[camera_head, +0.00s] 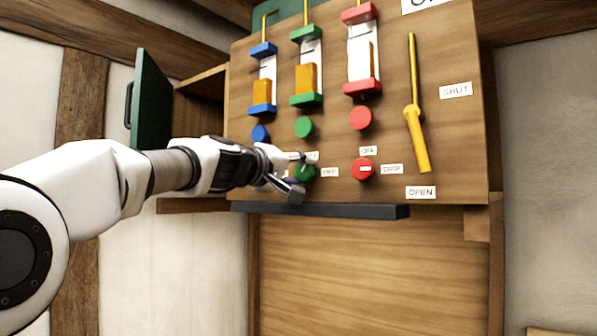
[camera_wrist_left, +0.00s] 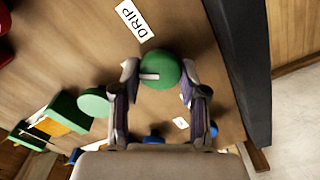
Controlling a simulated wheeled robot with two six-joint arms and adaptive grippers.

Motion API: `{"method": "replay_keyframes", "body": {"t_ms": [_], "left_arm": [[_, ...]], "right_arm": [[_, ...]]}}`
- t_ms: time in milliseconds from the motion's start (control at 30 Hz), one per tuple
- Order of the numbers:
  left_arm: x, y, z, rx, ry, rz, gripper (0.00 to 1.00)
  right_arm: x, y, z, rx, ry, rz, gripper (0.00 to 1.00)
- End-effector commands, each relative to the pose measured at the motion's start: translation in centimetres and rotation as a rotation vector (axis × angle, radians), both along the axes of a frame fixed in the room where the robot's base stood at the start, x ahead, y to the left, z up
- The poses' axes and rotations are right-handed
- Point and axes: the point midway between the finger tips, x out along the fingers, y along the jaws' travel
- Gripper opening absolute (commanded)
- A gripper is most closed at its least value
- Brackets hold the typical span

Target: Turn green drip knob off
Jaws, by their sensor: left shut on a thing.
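The green drip knob (camera_head: 305,172) is the lower green one on the wooden panel, with a DRIP label to its right. My left gripper (camera_head: 300,173) reaches in from the left, its fingers above and below the knob. In the left wrist view the green knob (camera_wrist_left: 163,70) sits between the two fingertips (camera_wrist_left: 159,76), which are shut on it. A white mark on its face points left, toward the left finger and roughly toward the upper green knob (camera_wrist_left: 93,102). The label above the drip knob is partly hidden by my finger. My right gripper is in neither view.
A red drip knob (camera_head: 363,168) is to the right, with a yellow lever (camera_head: 415,120) beyond it. Blue, green and red round knobs sit above. A dark ledge (camera_head: 330,211) runs below the panel. A green cabinet door (camera_head: 151,105) stands open at left.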

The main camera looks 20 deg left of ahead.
Motion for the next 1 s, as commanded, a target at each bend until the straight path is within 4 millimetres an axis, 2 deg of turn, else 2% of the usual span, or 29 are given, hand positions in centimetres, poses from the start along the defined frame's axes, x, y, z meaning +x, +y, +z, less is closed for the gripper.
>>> {"method": "replay_keyframes", "body": {"t_ms": [500,700,1000], "left_arm": [[-0.04,0.08,0.1,-0.419,0.148,0.0,0.08],[-0.05,0.09,0.07,-0.516,0.183,-0.001,0.08],[-0.05,0.11,0.03,-0.572,0.202,0.0,0.08]], "right_arm": [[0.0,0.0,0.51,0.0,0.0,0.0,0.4],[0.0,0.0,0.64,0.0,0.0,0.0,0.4],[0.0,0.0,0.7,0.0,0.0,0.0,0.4]]}}
